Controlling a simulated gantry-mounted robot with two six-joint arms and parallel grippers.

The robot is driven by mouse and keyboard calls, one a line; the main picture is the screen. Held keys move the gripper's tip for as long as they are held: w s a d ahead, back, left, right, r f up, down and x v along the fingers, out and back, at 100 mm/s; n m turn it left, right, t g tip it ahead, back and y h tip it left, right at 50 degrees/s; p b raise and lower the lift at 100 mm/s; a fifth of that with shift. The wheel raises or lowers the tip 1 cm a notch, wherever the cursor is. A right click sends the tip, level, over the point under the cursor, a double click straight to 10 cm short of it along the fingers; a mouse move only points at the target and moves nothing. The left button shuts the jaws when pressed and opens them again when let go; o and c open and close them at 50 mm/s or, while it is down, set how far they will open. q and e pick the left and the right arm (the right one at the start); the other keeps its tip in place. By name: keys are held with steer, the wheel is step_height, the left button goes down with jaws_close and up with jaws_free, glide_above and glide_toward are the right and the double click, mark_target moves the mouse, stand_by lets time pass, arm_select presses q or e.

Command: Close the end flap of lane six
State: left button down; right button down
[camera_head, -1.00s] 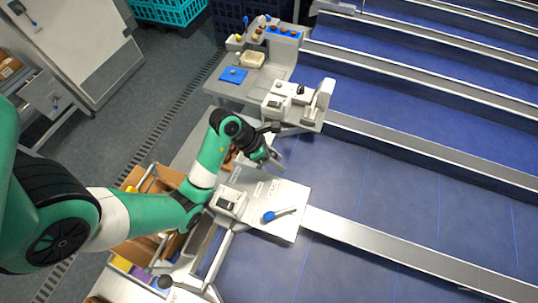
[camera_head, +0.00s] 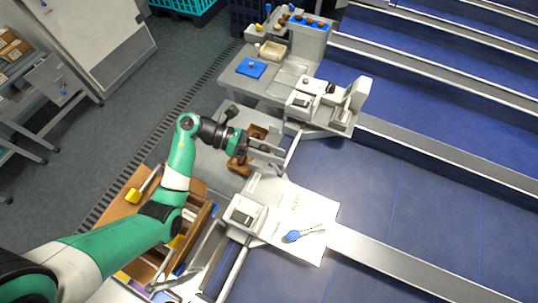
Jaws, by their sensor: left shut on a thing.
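My left gripper (camera_head: 276,156) comes in from the left and points right at the open end of a blue lane (camera_head: 350,172). Its fingers are close together at the lane mouth, beside a thin metal bar (camera_head: 293,148) that spans between the two end blocks. It looks shut on a light grey part there, which I take to be the end flap; the fingers hide most of it. I cannot read a lane number. A brown, curved thing (camera_head: 238,167) shows just behind and below the gripper. My right gripper is out of view.
A grey end block (camera_head: 318,100) stands above the gripper. Below it, a white plate (camera_head: 300,205) carries a blue-ended tool (camera_head: 292,236). A cardboard box (camera_head: 188,190) stands below left, near my arm. A blue mat (camera_head: 251,68) lies on the grey bench behind.

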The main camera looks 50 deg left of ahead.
arm_select(q)
steer(key=shift+s+a+f+b, duration=0.1)
steer(key=shift+s+a+b, duration=0.15)
steer(key=shift+a, duration=0.35)
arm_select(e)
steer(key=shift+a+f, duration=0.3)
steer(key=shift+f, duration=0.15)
arm_select(q)
steer(key=c, duration=0.9)
jaws_free()
steer(key=o, duration=0.4)
steer(key=shift+s+a, duration=0.1)
steer(key=shift+a, duration=0.15)
steer(key=shift+o, duration=0.2)
steer(key=shift+d, duration=0.1)
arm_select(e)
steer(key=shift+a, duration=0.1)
arm_select(q)
steer(key=v, duration=1.1)
steer(key=shift+a+b, duration=0.25)
steer(key=shift+b, duration=0.15)
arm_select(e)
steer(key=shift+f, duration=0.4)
